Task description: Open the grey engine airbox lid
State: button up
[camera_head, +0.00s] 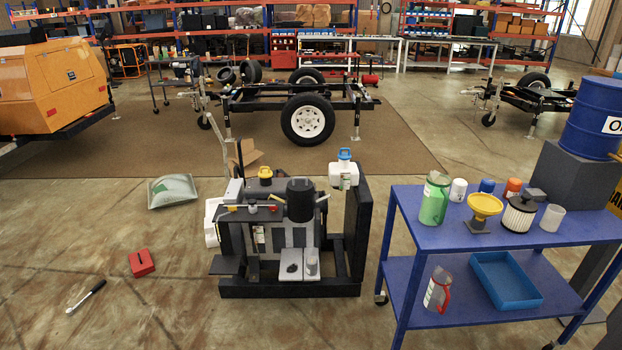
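An engine (270,235) stands upright in a black frame (290,290) on the floor, in the middle of the head view. A black cylinder (300,199) sits on its top right, and a yellow cap (265,174) is behind its top left. A small grey box-like part (234,191) is at its upper left. Light grey plates (288,272) lie low at its front. I cannot tell for certain which grey part is the airbox lid, nor whether it is open or shut. My gripper is not in view.
A blue cart (420,238) at the right holds a green bottle (434,199), a yellow funnel (484,207) and a pleated filter (519,214). A white jug (344,171) tops the frame's right post. A red box (142,263) and a ratchet-like tool (86,296) lie on the left floor.

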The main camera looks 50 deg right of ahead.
aim_at(301, 188)
jog(key=u, duration=0.05)
jog(key=i, duration=1)
jog(key=z, duration=0.05)
